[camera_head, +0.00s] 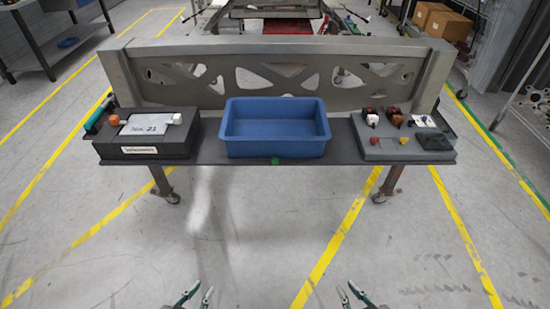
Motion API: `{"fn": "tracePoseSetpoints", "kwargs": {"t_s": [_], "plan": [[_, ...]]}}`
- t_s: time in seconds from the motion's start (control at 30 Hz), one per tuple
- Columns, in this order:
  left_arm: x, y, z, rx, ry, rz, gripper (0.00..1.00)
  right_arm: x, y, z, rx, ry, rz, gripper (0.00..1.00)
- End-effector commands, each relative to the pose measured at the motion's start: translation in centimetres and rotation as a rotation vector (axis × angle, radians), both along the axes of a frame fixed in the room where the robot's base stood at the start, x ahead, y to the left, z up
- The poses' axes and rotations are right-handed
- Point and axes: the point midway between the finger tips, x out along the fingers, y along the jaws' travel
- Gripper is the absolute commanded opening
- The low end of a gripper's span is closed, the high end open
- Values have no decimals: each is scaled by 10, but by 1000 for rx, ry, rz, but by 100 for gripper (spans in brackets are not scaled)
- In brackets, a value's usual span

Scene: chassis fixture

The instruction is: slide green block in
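I see no clear green block. A small green patch (275,161) shows on the front edge of the grey shelf (215,153), below the blue bin. A teal-green elongated object (99,114) lies at the far left end of the shelf; I cannot tell what it is. My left gripper (204,287) is at the bottom edge, left of centre, with its fingertips apart and nothing between them. My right gripper (346,287) is at the bottom edge, right of centre, also open and empty. Both are well in front of the shelf.
An empty-looking blue bin (274,129) stands mid-shelf. A dark box (150,149) with a "No. 21" card (146,127) is left. A grey fixture (395,151) with small orange, white and dark parts is right. A metal frame (280,75) rises behind. The floor before the shelf is clear.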

Motion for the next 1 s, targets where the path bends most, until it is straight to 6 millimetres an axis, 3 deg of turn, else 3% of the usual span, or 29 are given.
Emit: {"fn": "tracePoseSetpoints", "kwargs": {"t_s": [0.13, 0.27, 0.4, 0.6, 0.8, 1.0], "plan": [[0, 0, -1, 0, 0, 0, 21, 13, 1, 6, -35, -43, 36, 0], [-1, 0, -3, 0, 2, -1, 21, 51, 13, 31, -131, -178, 140, 0], [-1, 0, -5, 1, 2, -1, 21, 102, 37, 73, -313, -410, 318, 0], [-2, 0, -8, 1, 3, -1, 21, 153, 74, 134, -609, -760, 575, 0], [-2, 0, -10, 2, 5, -1, 21, 173, 100, 169, -856, -1020, 770, 0], [-2, 1, -11, 3, 6, -1, 21, 177, 111, 182, -977, -1141, 863, 0]]}}
